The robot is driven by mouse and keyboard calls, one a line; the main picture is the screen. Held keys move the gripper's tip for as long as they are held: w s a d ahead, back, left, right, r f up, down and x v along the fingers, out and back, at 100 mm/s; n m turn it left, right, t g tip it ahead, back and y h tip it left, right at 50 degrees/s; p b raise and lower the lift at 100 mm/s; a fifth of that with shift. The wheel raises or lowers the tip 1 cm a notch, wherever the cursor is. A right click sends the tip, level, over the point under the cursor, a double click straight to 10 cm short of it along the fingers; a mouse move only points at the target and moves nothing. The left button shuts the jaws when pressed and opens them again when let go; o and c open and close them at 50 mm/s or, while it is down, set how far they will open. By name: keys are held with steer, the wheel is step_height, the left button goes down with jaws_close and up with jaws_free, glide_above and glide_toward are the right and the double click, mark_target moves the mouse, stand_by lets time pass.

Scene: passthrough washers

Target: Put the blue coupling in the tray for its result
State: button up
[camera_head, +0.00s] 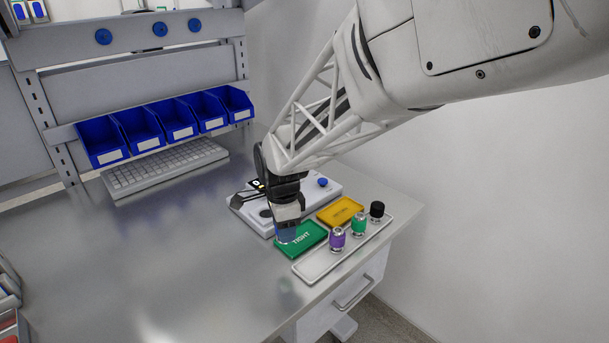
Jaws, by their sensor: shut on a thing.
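My gripper (287,222) points down and is shut on the blue coupling (286,236). Only the lower part of the coupling shows below the fingers. It is at the left end of the green tray (308,240), which is marked "TIGHT". I cannot tell whether the coupling touches the tray or is just above it. A yellow tray (341,210) lies behind and to the right of the green one; its label is too small to read.
A white rack (313,269) at the table's right edge holds a purple coupling (337,239), a green coupling (359,225) and a black coupling (377,210). A white device (257,222) with a blue knob (322,182) stands behind my gripper.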

steer(key=w+d+r+n, duration=0.2)
steer(key=w+d, duration=0.5)
steer(key=w, duration=0.5)
steer(key=n, duration=0.1)
glide_above(341, 212)
steer(key=shift+r, duration=0.2)
steer(key=shift+f, duration=0.15)
steer(key=shift+f, duration=3)
steer(key=shift+f, duration=1.85)
steer(key=shift+f, duration=0.15)
